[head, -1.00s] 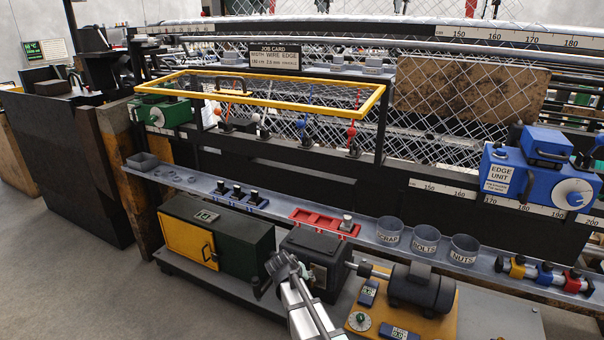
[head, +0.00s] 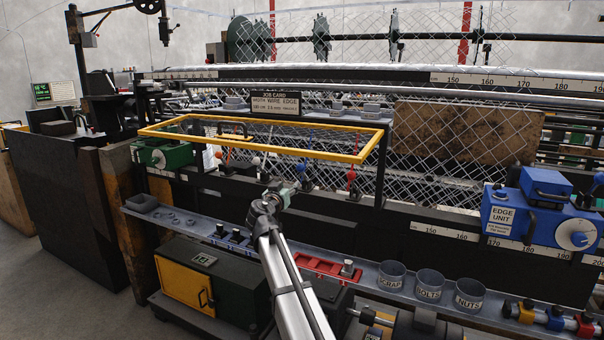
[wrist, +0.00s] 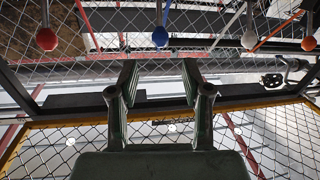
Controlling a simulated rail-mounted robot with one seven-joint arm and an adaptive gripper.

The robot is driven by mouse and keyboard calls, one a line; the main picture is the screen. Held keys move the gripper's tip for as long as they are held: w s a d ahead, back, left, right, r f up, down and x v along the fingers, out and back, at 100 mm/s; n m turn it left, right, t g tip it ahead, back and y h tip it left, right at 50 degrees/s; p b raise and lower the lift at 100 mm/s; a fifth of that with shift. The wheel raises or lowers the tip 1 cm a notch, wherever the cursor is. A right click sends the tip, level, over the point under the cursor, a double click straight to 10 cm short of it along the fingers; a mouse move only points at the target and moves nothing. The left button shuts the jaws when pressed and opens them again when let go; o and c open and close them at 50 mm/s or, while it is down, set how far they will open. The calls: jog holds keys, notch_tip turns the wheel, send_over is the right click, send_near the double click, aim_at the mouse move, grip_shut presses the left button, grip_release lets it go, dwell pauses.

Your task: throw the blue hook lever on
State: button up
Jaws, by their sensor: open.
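The blue hook lever, with a blue ball knob (head: 302,168), stands in a row on the dark panel under the yellow-edged guard frame (head: 352,156). A white knob (head: 257,161) is to its left and a red knob (head: 351,176) to its right. In the wrist view the blue knob (wrist: 160,36) is centred beyond my fingertips, with the red knob (wrist: 46,38) at left and the white knob (wrist: 250,39) at right. My gripper (wrist: 160,72) is open and empty, apart from the blue knob. In the head view my gripper (head: 286,190) is just below and left of it.
The guard frame crosses the lower wrist view, with its dark bar (wrist: 75,103) near my fingers. Below the panel, a grey shelf (head: 365,268) holds a red tray (head: 325,266) and several cups. The blue edge unit (head: 535,218) stands at right.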

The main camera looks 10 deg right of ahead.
aim_at(301, 172)
jog(key=p+x, duration=0.3)
jog(key=x, duration=1.4)
jog(key=shift+s, duration=0.1)
grip_shut()
